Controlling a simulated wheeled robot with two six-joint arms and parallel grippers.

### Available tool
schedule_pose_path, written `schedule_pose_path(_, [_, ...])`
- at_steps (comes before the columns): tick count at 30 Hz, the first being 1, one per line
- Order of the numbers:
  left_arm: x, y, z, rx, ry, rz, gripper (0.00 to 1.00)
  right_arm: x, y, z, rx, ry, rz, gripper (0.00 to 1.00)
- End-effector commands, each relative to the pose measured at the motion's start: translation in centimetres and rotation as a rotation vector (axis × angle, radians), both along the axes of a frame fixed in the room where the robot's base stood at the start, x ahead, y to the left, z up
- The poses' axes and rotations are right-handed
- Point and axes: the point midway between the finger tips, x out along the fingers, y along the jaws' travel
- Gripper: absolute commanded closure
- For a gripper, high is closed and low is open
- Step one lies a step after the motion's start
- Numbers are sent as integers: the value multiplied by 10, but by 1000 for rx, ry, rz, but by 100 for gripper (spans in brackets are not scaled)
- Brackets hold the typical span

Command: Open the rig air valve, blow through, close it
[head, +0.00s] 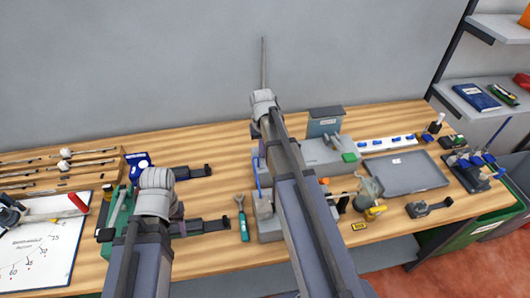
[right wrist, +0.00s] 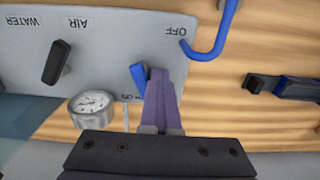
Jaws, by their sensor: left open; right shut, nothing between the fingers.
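In the right wrist view the rig's grey panel (right wrist: 115,45) carries upside-down labels WATER, AIR, OFF and one partly hidden that seems to read ON. A blue lever (right wrist: 137,76) is between OFF and that label. My right gripper (right wrist: 158,72) is shut and empty, its fingertips right beside the blue lever; I cannot tell whether they touch. A black knob (right wrist: 57,62) is by WATER and AIR. A round gauge (right wrist: 92,104) is on the panel's near edge. In the head view my right arm hides its gripper and much of the rig (head: 268,229). My left gripper (head: 218,198) is open and empty.
A blue hooked tube (right wrist: 212,42) stands beside the panel. A green-handled tool (head: 241,217) lies between my left gripper and the rig. A grey tray (head: 405,175), a yellow item (head: 375,212) and small parts are on the right. A paper sheet (head: 40,250) is far left.

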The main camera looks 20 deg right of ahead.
Motion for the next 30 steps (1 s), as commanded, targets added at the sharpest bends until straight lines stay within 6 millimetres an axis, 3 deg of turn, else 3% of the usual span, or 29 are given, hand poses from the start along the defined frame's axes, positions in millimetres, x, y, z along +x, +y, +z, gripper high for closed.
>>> schedule_pose_path(8, [0,0,0,0,0,0,50,0,-8,0,-1,1,-1,100])
schedule_pose_path(25, [0,0,0,1,0,-4,50,1,1,0,0,1,-1,100])
schedule_pose_path(30, [0,0,10,1,0,-6,50,2,1,9,0,0,0,100])
